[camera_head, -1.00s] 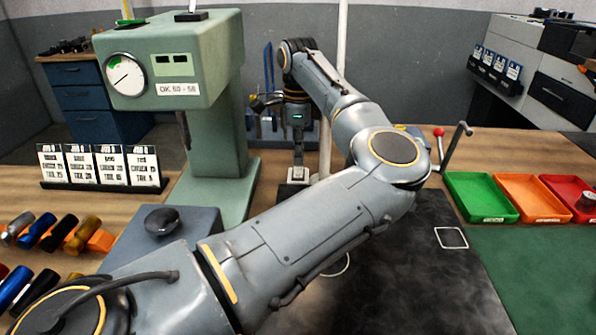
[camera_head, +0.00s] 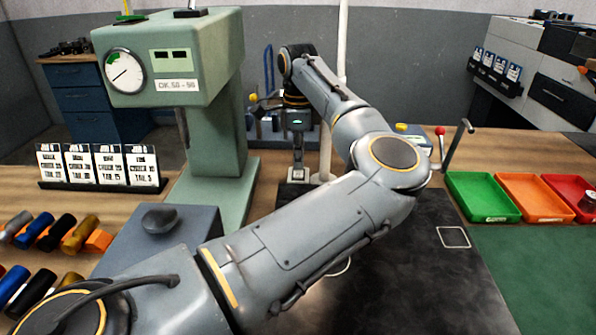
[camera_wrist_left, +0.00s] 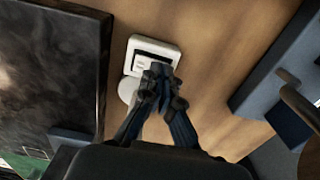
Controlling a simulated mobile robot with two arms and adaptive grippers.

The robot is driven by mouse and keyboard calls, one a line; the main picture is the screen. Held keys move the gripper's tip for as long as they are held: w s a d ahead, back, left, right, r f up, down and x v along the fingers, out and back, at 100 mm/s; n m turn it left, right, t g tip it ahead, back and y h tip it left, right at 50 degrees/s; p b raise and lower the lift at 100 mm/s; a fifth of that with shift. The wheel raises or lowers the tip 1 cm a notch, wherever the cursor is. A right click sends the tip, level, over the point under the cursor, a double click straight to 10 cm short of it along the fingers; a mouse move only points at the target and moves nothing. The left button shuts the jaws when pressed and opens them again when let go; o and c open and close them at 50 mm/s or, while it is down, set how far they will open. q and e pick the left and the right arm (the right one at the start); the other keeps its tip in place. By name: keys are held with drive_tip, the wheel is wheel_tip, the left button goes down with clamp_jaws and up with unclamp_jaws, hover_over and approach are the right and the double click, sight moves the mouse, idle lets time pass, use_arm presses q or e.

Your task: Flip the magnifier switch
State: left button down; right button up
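The magnifier switch is a white square wall-type switch (camera_wrist_left: 152,53) with a pale rocker, on the wooden bench in the left wrist view. My left gripper (camera_wrist_left: 160,75) has its dark fingers together over the near edge of the switch and covers part of it. Whether the fingertips touch the rocker I cannot tell. In the head view my left gripper (camera_head: 298,172) points down at the bench, beside a white upright pole (camera_head: 340,60). The switch is not clear in the head view. My right gripper is not in view.
A green press-like machine (camera_head: 215,130) stands left of the gripper. A dark mat (camera_head: 420,270) lies in front, with a green tray (camera_head: 482,197) and an orange tray (camera_head: 532,198) to its right. A crank with a red knob (camera_head: 440,131) stands behind the mat.

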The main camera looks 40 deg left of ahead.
use_arm(q)
drive_tip(key=shift+f, duration=0.1)
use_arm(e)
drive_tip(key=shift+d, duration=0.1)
use_arm(q)
drive_tip(key=shift+r+p, duration=0.65)
drive_tip(key=shift+r, duration=0.25)
drive_tip(key=shift+r+p, duration=0.4)
drive_tip(key=shift+r, duration=0.3)
drive_tip(key=shift+r+p, duration=1.1)
drive_tip(key=shift+r, duration=0.75)
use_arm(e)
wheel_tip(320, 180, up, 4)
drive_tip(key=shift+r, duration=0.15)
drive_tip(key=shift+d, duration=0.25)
